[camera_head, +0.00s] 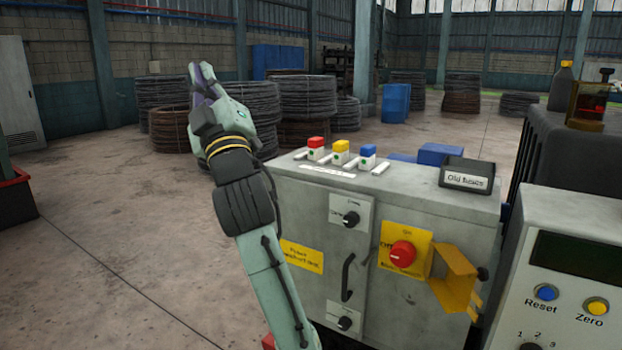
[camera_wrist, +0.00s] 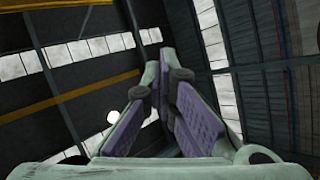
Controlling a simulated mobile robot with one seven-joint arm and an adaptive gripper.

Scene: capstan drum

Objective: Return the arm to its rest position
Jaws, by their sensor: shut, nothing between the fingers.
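My arm rises from the bottom of the head view in front of the grey cabinet (camera_head: 330,250), bent at a dark joint. My gripper (camera_head: 201,72) is at its upper end, raised and pointing up, left of the cabinet and clear of it. In the wrist view my gripper (camera_wrist: 167,62) shows two pale green fingers with purple pads, tips close together and nothing held. Behind them are only the roof beams and skylights.
The cabinet carries red, yellow and blue fuses (camera_head: 341,152), an "Old fuses" box (camera_head: 466,176), a red rotary switch (camera_head: 403,253) and an open yellow flap (camera_head: 453,280). A console (camera_head: 560,270) stands at right. Wire coils (camera_head: 308,97) stand behind.

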